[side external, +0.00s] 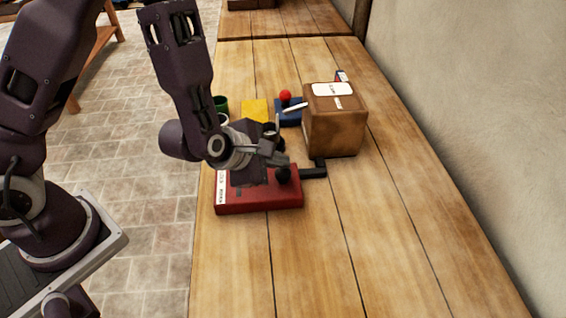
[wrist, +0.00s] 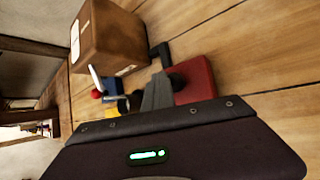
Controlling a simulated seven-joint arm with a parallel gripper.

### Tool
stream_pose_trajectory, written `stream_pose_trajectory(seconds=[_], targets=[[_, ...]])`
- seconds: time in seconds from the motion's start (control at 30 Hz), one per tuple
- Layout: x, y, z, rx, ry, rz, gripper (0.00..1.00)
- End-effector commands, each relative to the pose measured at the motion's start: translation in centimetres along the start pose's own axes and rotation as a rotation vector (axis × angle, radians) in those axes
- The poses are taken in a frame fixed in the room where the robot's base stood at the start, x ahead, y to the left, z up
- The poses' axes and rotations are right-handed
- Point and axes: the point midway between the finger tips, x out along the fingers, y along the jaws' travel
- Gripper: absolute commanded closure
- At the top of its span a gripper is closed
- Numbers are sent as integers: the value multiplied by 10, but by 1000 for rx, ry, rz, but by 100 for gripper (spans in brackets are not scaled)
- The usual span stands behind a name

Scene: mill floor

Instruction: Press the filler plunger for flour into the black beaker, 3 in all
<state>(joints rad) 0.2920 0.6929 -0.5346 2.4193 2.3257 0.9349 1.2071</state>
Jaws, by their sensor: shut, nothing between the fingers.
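My gripper (side external: 279,160) is shut and empty, with its fingertips close beside a round black knob (side external: 283,175) by the red block (side external: 258,200); I cannot tell whether they touch. In the wrist view the closed fingers (wrist: 158,93) point toward the same knob (wrist: 177,81), next to the red block (wrist: 196,84). A black bar (side external: 314,172) sticks out to the right of the knob. The red block has a white label too small to read. A dark round shape (side external: 270,129) behind the gripper is partly hidden; I cannot tell whether it is the black beaker.
A brown box (side external: 335,128) stands at the right behind the gripper. A blue block (side external: 288,117) with a red ball (side external: 285,96) and a silvery bar is left of it. A yellow block (side external: 255,110) and a green cup (side external: 220,103) stand further left. The table's front is clear.

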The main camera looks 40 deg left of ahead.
Motion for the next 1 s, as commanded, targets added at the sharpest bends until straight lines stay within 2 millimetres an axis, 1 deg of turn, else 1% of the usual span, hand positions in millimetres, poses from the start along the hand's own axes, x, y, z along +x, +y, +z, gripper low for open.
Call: stream_pose_trajectory(seconds=[0.5,0.87,1.0], targets=[[-18,12,12,0,1,0,100],[-20,14,14,0,0,0,100],[-28,21,21,0,-1,4,100]])
